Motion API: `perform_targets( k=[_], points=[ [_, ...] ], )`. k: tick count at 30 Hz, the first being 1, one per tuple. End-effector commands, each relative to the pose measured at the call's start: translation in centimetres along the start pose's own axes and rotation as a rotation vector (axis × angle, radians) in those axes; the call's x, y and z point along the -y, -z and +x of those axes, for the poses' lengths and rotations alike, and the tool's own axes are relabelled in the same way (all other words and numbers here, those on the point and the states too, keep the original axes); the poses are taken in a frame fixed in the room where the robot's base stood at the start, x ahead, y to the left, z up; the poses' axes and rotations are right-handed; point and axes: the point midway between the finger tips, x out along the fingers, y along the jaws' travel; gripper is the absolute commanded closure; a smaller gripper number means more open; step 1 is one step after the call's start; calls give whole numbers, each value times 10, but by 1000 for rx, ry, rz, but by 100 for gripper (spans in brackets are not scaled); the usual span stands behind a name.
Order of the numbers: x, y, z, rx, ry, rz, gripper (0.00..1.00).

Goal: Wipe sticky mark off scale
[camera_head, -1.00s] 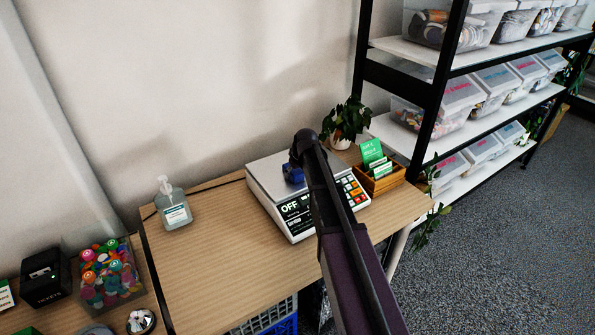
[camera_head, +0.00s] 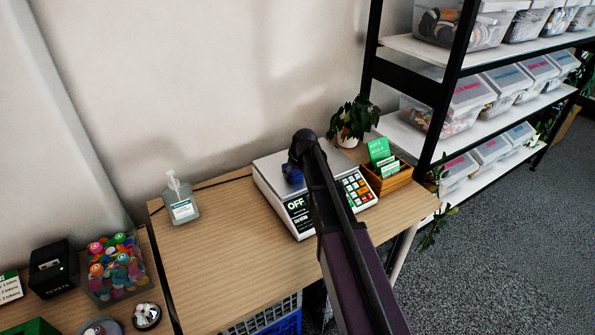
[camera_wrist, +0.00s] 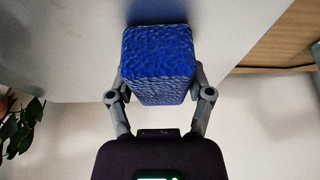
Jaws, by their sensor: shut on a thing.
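The white scale (camera_head: 301,228) stands on the wooden table, with a dark display reading "OFF" and a keypad on its front. My gripper (camera_wrist: 160,95) is shut on a blue textured sponge (camera_wrist: 157,55), with one finger on each side of it. In the head view the sponge (camera_head: 292,174) shows just left of my arm's end, over the scale's top plate. In the wrist view the plate (camera_wrist: 75,50) is a pale surface by the sponge. I cannot tell whether the sponge touches it. No sticky mark is visible; my arm and the sponge hide part of the plate.
A pump bottle (camera_head: 181,204) stands on the table left of the scale. A wooden card box (camera_head: 391,181) and a potted plant (camera_head: 353,122) stand close on its right. A rack with bins (camera_head: 447,109) rises further right.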

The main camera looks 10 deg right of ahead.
Motion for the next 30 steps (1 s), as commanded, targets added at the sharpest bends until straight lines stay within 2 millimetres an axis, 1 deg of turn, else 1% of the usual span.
perform_targets(
  k=[3,14,30],
  points=[
    [3,0,0,1,2,0,71],
    [3,1,-2,1,1,0,71],
    [3,15,-35,0,0,0,71]
  ],
)
